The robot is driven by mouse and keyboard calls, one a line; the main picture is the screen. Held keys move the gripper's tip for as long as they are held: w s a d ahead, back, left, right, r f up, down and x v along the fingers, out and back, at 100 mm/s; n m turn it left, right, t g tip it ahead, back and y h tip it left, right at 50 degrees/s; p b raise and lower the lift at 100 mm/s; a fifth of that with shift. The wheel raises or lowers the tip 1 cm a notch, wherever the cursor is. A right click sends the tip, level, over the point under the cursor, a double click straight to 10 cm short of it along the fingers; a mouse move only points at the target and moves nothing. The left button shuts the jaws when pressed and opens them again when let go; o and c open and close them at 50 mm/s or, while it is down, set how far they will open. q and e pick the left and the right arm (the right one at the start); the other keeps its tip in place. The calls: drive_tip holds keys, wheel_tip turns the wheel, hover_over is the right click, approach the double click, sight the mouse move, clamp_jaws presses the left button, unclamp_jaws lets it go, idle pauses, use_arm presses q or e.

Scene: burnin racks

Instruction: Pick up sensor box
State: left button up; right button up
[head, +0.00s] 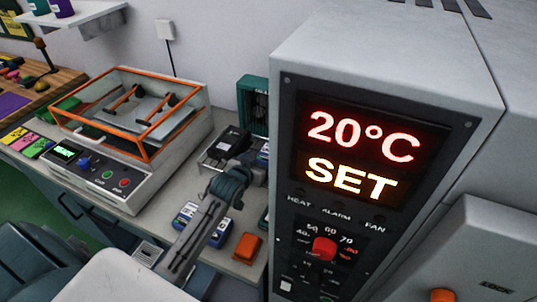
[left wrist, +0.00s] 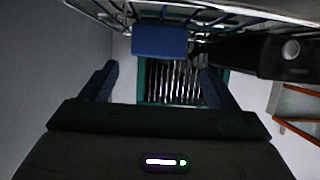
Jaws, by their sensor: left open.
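A blue box (left wrist: 160,42), which may be the sensor box, shows in the left wrist view beside a wire rack (left wrist: 225,15). My left gripper (left wrist: 157,78) is open and empty. The box lies beyond and between its two fingers, and I see no contact. In the head view my left gripper (head: 240,176) hangs over the bench beside the tall oven cabinet. Its fingertips are hard to make out there. Two blue and white boxes (head: 218,232) stand on the bench below. I cannot tell which is the sensor box. My right gripper is not in view.
The grey oven cabinet (head: 385,50) reads 20°C SET and blocks the right side. A shaker with an orange frame (head: 147,157) stands left. A teal rack (head: 252,88), a dark device (head: 232,140) and an orange box (head: 247,247) crowd the bench.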

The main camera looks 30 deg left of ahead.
sight(265, 158)
use_arm(q)
drive_tip(key=shift+w+f, duration=0.15)
drive_tip(key=shift+w, duration=0.25)
drive_tip(key=shift+w+f, duration=0.2)
drive_tip(key=shift+w, duration=0.1)
drive_tip(key=p+x, duration=0.2)
drive_tip(key=x, duration=0.1)
drive_tip(key=shift+w+d+f, duration=0.1)
drive_tip(key=shift+w+f, duration=0.2)
drive_tip(key=shift+f, duration=0.05)
drive_tip(key=shift+w+f, duration=0.35)
drive_tip(key=shift+w, duration=0.05)
drive_tip(key=shift+c, duration=0.6)
drive_tip(key=c, duration=1.1)
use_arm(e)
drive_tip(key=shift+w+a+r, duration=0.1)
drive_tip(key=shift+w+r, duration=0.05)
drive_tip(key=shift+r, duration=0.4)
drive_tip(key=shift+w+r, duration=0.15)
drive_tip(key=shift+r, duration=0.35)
